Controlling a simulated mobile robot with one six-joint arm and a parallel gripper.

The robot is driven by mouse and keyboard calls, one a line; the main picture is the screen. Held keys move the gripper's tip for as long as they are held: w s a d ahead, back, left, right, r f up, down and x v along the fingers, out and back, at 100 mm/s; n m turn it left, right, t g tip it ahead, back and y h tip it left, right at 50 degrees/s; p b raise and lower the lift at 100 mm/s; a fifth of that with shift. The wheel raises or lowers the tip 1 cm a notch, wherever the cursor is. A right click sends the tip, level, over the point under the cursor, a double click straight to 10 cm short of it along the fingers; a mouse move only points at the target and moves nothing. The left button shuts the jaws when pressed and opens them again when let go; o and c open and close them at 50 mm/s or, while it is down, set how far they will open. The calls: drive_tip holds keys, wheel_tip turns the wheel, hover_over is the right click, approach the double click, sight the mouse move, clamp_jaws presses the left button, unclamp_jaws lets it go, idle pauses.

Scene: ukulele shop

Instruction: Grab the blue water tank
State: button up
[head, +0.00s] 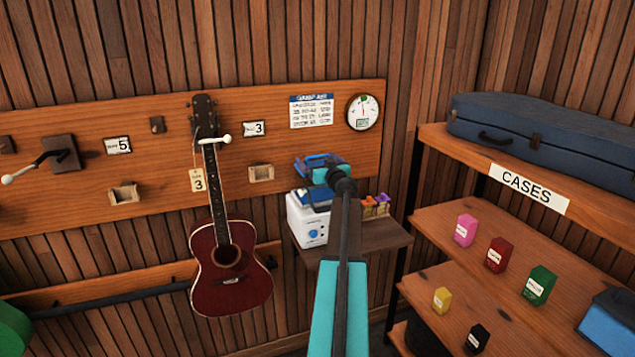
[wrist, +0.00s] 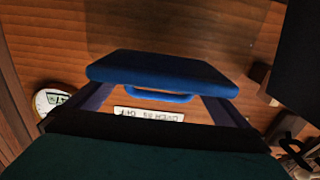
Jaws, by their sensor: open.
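The blue water tank (wrist: 160,73), a broad blue slab with a looped handle on its lower edge in the picture, shows in the wrist view across the tips of my gripper's two dark fingers. It covers the fingertips, so I cannot tell whether they touch it. My gripper (head: 319,163) is open, above a white machine (head: 308,226) with a blue knob and a dark blue top. In the head view, the blue parts at my gripper are too small to tell tank from fingers. My teal arm hides some of the machine's right side.
The machine stands on a small wooden shelf (head: 378,237) with small coloured items (head: 376,206). A red guitar (head: 230,270) hangs at the left. A round gauge (head: 363,112) is on the wall board. The right-hand rack holds a blue case (head: 545,140) and several small boxes.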

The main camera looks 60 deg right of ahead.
idle(0.3)
drive_tip(key=c, duration=1.7)
drive_tip(key=shift+o, duration=0.2)
drive_tip(key=shift+r, duration=0.15)
drive_tip(key=shift+r+b, duration=1.4)
drive_tip(key=shift+r, duration=3.5)
